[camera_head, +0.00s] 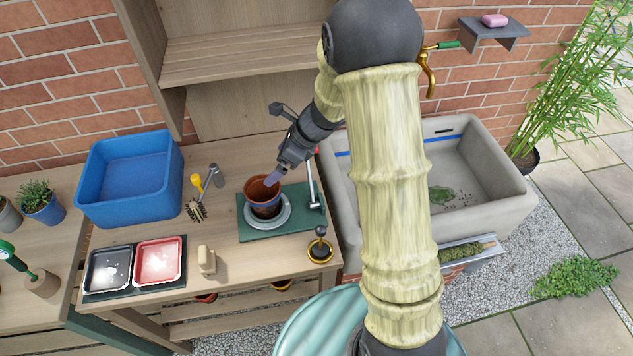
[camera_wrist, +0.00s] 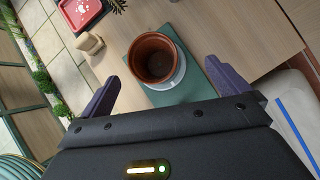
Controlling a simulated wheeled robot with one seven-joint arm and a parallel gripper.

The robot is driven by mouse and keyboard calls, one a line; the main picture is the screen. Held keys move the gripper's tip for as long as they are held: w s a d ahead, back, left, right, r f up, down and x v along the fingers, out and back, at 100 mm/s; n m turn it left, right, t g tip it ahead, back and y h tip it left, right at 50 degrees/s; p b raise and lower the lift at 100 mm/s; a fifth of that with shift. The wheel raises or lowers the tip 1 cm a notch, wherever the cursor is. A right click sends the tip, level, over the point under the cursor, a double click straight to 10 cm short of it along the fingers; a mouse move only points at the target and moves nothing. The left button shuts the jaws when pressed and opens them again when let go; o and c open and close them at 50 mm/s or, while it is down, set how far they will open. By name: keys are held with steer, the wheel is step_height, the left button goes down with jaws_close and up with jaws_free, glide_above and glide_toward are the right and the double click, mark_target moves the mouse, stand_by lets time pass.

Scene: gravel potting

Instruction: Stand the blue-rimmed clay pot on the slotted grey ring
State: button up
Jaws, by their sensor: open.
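The clay pot (camera_head: 264,197) stands in or on the pale grey ring (camera_head: 281,217), upright or nearly so, with its dark inside empty. A bluish band shows on its outer side. The slots of the ring cannot be made out. In the wrist view the pot (camera_wrist: 135,53) opens toward the camera, and a curve of the ring (camera_wrist: 181,68) shows at its right. My gripper (camera_head: 272,181) is at the pot's rim in the head view. In the wrist view its fingers (camera_wrist: 161,70) are open, apart on either side of the pot, and hold nothing.
The ring lies on a green mat (camera_head: 249,232) with a metal lever stand (camera_head: 314,190) at its right. A brass-based tamper (camera_head: 320,248), a wooden block (camera_head: 206,260), a brush (camera_head: 196,210) and red and black trays (camera_head: 158,262) are nearby. A blue tub (camera_head: 130,190) stands left, a stone sink (camera_head: 490,185) right.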

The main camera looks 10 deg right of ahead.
steer(key=s+d+r+m+t+h, duration=0.1)
steer(key=d+r+m+t+h, duration=0.2)
steer(key=m, duration=1)
steer(key=d+r+m+t+h, duration=0.2)
steer(key=d+r+m, duration=0.25)
steer(key=m, duration=0.85)
steer(key=s+d+f+m+g+h, duration=0.1)
steer(key=s+m+g, duration=0.4)
steer(key=s+m, duration=1.2)
steer(key=d+f+m, duration=0.1)
steer(key=m, duration=0.4)
steer(key=shift+s+d+m, duration=0.2)
steer(key=shift+s+m, duration=0.05)
steer(key=shift+m, duration=0.15)
